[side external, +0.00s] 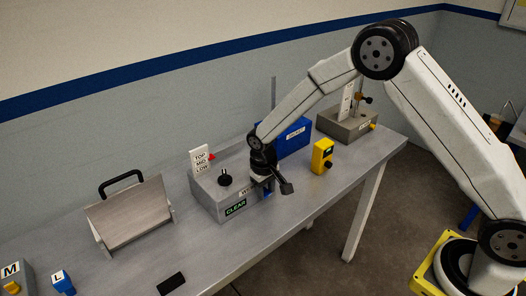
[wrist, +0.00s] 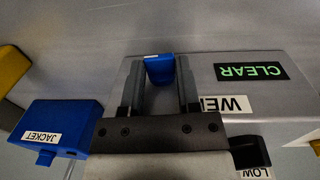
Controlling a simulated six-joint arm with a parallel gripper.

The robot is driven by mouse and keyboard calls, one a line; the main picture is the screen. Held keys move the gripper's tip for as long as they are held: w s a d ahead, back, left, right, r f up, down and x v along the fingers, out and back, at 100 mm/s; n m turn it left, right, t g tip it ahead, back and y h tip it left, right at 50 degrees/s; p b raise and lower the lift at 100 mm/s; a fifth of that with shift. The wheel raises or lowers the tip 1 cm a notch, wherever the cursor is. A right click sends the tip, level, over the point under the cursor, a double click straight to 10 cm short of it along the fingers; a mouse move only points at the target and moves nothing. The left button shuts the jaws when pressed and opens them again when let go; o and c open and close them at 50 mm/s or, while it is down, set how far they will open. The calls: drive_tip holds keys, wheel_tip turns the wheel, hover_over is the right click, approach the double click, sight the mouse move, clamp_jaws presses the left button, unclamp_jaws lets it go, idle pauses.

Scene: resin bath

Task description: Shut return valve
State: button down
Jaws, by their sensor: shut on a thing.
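A grey box (side external: 215,195) on the bench carries a lit green CLEAR sign (side external: 236,208) and a white label starting "WE", partly hidden. A small blue handle (wrist: 159,70) is at the box's edge in the wrist view. My gripper (wrist: 160,82) is shut on this blue handle, one finger on each side. In the side view my gripper (side external: 264,188) reaches down at the right front of the box, with a bit of blue (side external: 267,195) showing beside it. I cannot read a return valve label; the handle's exact angle is unclear.
A blue JACKET box (side external: 294,138) stands behind my gripper. A yellow box (side external: 322,157) with a black knob is to the right, with another grey unit (side external: 345,126) beyond. A lid-like panel with a handle (side external: 128,215) stands at left.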

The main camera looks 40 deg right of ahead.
drive_tip(key=shift+h, duration=0.4)
drive_tip(key=shift+c, duration=1.6)
unclamp_jaws()
drive_tip(key=shift+a+r, duration=0.2)
drive_tip(key=shift+r, duration=1.1)
drive_tip(key=shift+a+r, duration=0.2)
drive_tip(key=shift+r, duration=1.1)
drive_tip(key=shift+a+r, duration=0.2)
drive_tip(key=shift+r, duration=1.1)
